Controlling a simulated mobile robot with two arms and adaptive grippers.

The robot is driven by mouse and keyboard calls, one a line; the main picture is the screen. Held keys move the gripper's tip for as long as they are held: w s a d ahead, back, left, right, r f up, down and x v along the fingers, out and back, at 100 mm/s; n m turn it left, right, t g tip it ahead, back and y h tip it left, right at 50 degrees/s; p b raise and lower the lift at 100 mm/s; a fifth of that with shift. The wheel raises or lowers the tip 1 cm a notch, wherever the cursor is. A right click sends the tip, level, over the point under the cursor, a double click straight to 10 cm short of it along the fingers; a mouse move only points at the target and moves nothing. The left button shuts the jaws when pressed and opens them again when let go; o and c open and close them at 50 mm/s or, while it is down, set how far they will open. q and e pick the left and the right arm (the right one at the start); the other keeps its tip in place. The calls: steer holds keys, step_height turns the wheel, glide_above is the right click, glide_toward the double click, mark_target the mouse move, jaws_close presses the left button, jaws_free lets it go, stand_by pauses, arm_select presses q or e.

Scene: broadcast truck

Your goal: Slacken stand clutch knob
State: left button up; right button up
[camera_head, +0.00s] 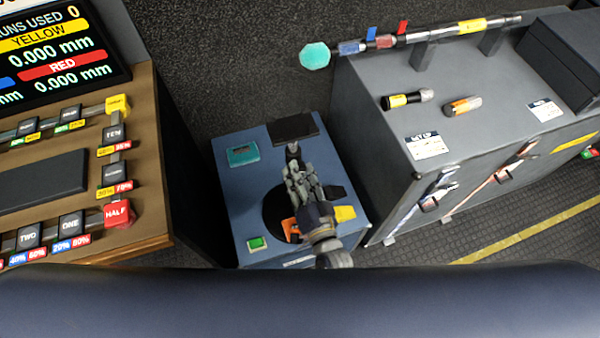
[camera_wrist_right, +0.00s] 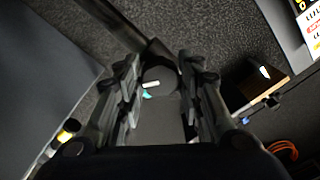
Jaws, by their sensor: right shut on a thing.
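The stand (camera_head: 294,128) is on the blue-grey cabinet, with a dark flat plate on top and a round black base (camera_head: 272,208) below. My right gripper (camera_head: 296,168) reaches over the base to the stand's post, just below the plate, and hides most of the post. In the right wrist view my right gripper (camera_wrist_right: 159,65) has its two fingers on either side of a dark round clutch knob (camera_wrist_right: 158,78) with a white mark, and is shut on it. The head view does not show the knob clearly behind the fingers. My left gripper is not in view.
The blue-grey cabinet (camera_head: 232,182) also carries a teal box (camera_head: 243,155), a green button (camera_head: 257,243), and orange and yellow items near my wrist. A brown console (camera_head: 150,190) stands left. A grey case (camera_head: 385,135) with a rod (camera_head: 430,33) stands right.

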steer(key=shift+w+r, duration=0.15)
stand_by(0.3)
steer(key=o, duration=1.1)
steer(key=v, duration=1.2)
steer(key=s+d+f+n+g+h, duration=0.1)
steer(key=s+d+f+n+g, duration=0.15)
steer(key=f, duration=0.65)
steer(key=s+d+f+n+g+h, duration=0.1)
steer(key=s+d+f+g, duration=0.25)
steer(key=f, duration=0.65)
steer(key=s+d+f+n+g, duration=0.2)
steer(key=s+d+f+g, duration=0.1)
steer(key=f, duration=0.6)
steer(key=s+d+f+g+h, duration=0.1)
steer(key=s+d+f+g, duration=0.1)
steer(key=s, duration=0.3)
steer(key=s+d+f+n+g+h, duration=0.1)
steer(key=s+d+f+g, duration=0.1)
steer(key=s+d+f, duration=0.3)
steer(key=s+d+f+g+h, duration=0.1)
steer(key=s+d+f+g, duration=0.2)
steer(key=s, duration=0.4)
steer(key=shift+s+d+f+n+h, duration=0.1)
steer(key=shift+f+n+h, duration=0.05)
steer(key=shift+f, duration=0.2)
steer(key=shift+s+d+f+n+h, duration=0.1)
steer(key=shift+s+d+f+h, duration=0.05)
steer(key=shift+f, duration=0.15)
